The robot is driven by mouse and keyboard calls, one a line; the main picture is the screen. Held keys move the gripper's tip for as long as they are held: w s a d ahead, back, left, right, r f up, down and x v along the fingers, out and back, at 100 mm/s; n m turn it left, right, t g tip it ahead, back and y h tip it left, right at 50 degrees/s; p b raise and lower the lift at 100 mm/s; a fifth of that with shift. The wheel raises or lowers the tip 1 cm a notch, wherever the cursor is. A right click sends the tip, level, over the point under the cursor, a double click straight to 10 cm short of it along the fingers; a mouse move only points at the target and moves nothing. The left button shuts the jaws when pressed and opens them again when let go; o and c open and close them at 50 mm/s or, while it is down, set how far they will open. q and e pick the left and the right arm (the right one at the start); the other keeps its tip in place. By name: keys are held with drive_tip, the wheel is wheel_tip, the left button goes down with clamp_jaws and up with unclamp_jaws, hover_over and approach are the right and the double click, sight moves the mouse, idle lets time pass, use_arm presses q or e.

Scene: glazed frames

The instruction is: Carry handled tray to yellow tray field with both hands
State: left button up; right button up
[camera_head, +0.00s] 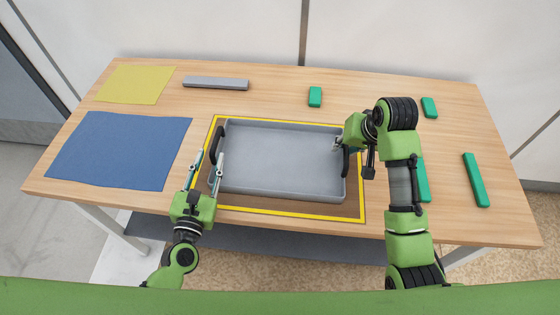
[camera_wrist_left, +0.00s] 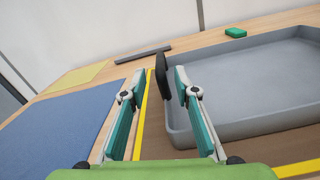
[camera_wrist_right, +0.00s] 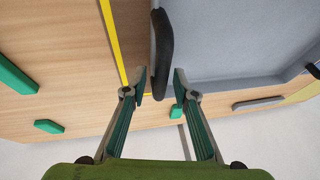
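The grey handled tray (camera_head: 285,160) lies inside the yellow tray field (camera_head: 290,213), a yellow outline on the table. It has a black handle at each short end. My left gripper (camera_head: 208,172) is open at the tray's left end; the left handle (camera_wrist_left: 162,75) shows between and beyond its fingers in the left wrist view. My right gripper (camera_head: 345,152) is at the tray's right end. In the right wrist view its fingers are open, with the right handle (camera_wrist_right: 162,55) between and beyond the fingertips. I cannot tell if either touches a handle.
A blue cloth (camera_head: 120,150) and a yellow cloth (camera_head: 137,84) lie on the left. A grey bar (camera_head: 216,82) lies behind the tray. Several green blocks, such as one at the back (camera_head: 315,96) and a long one (camera_head: 475,180), lie behind and right.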

use_arm(q)
drive_tip(key=s, duration=0.6)
drive_tip(key=shift+s+a, duration=0.35)
drive_tip(key=shift+s, duration=0.1)
use_arm(e)
drive_tip(key=shift+s+r, duration=0.1)
drive_tip(key=shift+r, duration=0.1)
drive_tip(key=v, duration=1.1)
drive_tip(key=shift+r, duration=0.3)
drive_tip(key=shift+s, duration=0.1)
